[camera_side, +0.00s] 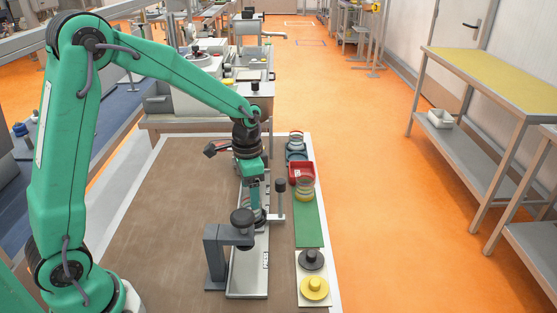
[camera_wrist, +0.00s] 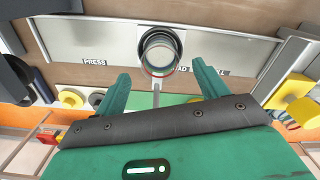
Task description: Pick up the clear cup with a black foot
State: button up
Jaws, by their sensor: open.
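The clear cup with a black foot stands on the long metal plate (camera_side: 248,270). In the wrist view the cup (camera_wrist: 160,51) shows from above as a round clear opening with a dark ring, near the top centre. In the side view it is largely hidden by my gripper and the press, so its contact with the fingers cannot be told there. My gripper (camera_side: 255,205) points down over the plate, behind the black press knob. In the wrist view the two green fingers of my gripper (camera_wrist: 161,80) are open and spread apart, with the cup beyond their tips, between their lines.
The grey press bracket (camera_side: 214,258) with its black knob stands in front. To the right are a green mat (camera_side: 308,228), a red bin (camera_side: 300,169), a clear cup with a yellow foot (camera_side: 304,187), a black lid (camera_side: 312,259) and a yellow lid (camera_side: 314,288). The brown mat's left is clear.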

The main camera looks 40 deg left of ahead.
jog(key=shift+f, duration=0.1)
jog(key=shift+f, duration=2.5)
jog(key=c, duration=1.1)
jog(key=shift+r, duration=0.1)
jog(key=shift+c, duration=0.2)
notch_tip(320, 180, up, 10)
